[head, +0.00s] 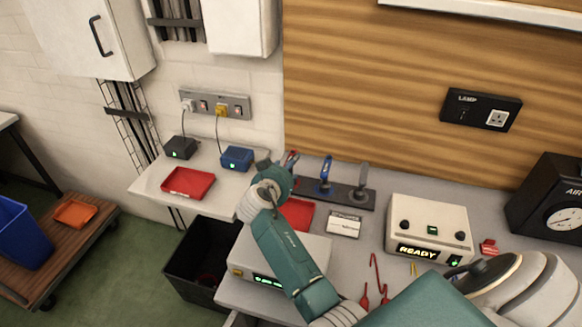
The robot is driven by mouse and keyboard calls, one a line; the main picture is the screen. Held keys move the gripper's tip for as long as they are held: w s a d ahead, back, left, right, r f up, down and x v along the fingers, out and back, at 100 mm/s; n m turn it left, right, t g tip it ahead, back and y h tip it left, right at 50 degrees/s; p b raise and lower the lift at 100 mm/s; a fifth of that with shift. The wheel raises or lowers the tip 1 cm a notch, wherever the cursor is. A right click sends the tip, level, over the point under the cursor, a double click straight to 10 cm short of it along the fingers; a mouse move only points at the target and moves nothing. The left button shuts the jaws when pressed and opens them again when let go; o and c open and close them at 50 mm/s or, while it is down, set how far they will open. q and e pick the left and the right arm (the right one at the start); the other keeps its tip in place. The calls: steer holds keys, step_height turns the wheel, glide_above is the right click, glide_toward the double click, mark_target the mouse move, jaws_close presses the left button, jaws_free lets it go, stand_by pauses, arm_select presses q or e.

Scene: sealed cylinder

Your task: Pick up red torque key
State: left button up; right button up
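A dark tool rack (345,194) stands at the back of the grey bench against the wooden panel. A red-handled tool (292,158) stands upright at its left end and looks like the red torque key; its lower part is hidden behind my arm. A blue-handled tool (326,171) and a grey one (362,180) stand to its right. My teal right arm reaches in from the lower right, and its wrist end (274,181) is just left of the red tool. Its fingers are not clearly visible, and I cannot tell whether they touch the tool. My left gripper is out of view.
A red tray (298,213) lies partly behind my arm. A white READY box (429,228), red leads (375,272) and a black gauge box (551,205) are to the right. A black bin (200,262) stands below left. The left shelf holds another red tray (188,183).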

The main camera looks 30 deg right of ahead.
steer(key=b+x, duration=0.1)
steer(key=x, duration=0.3)
steer(key=shift+w+d+f, duration=0.15)
steer(key=shift+w+d, duration=0.05)
steer(key=shift+d, duration=0.1)
steer(key=shift+s, duration=0.1)
steer(key=shift+c, duration=0.2)
steer(key=shift+a, duration=0.1)
steer(key=c, duration=0.4)
jaws_close()
steer(key=shift+r, duration=0.25)
